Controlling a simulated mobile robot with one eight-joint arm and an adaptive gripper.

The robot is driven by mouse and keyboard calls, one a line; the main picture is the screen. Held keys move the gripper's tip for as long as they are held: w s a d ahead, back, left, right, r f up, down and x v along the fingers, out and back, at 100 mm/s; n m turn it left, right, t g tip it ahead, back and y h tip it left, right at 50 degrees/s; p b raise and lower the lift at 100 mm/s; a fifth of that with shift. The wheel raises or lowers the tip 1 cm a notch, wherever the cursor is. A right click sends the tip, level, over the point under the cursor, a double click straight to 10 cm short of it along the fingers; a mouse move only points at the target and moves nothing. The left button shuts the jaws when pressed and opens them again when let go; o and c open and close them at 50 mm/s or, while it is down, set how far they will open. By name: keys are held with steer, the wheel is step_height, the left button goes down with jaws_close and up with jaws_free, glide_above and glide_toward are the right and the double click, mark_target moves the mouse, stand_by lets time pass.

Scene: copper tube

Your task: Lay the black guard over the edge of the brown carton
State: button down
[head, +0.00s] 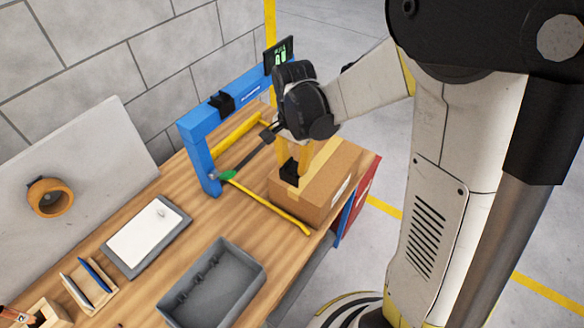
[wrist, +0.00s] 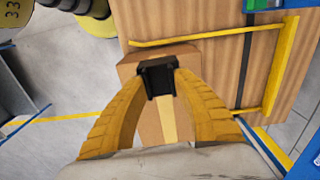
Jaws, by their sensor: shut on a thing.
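The brown carton (head: 325,192) stands at the right end of the workbench, with a pale tape strip along its top. It also shows in the wrist view (wrist: 145,130), beneath my gripper. My gripper (head: 293,164) points down over the carton, its yellow fingers shut on the black guard. The black guard (wrist: 158,77) sits between the fingertips at the carton's edge; it also shows in the head view (head: 289,171). I cannot tell whether the guard touches the carton.
A blue frame (head: 202,140) with yellow bars (head: 265,205) stands beside the carton. A grey bin (head: 212,285), a tablet-like tray (head: 147,236) and a tape roll (head: 50,197) are to the left. Bare wood (head: 240,225) lies between the bin and the carton.

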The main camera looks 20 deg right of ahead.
mark_target(295, 190)
steer(key=shift+s+d+f, duration=0.15)
steer(key=shift+d+f, duration=0.1)
steer(key=shift+f+b, duration=0.45)
steer(key=shift+f, duration=0.1)
steer(key=shift+f+b, duration=2.4)
steer(key=shift+f, duration=1.1)
steer(key=shift+w+d+f+b, duration=0.2)
steer(key=shift+f+b, duration=0.05)
steer(key=shift+b, duration=0.1)
steer(key=shift+f, duration=0.1)
steer(key=c, duration=1)
jaws_free()
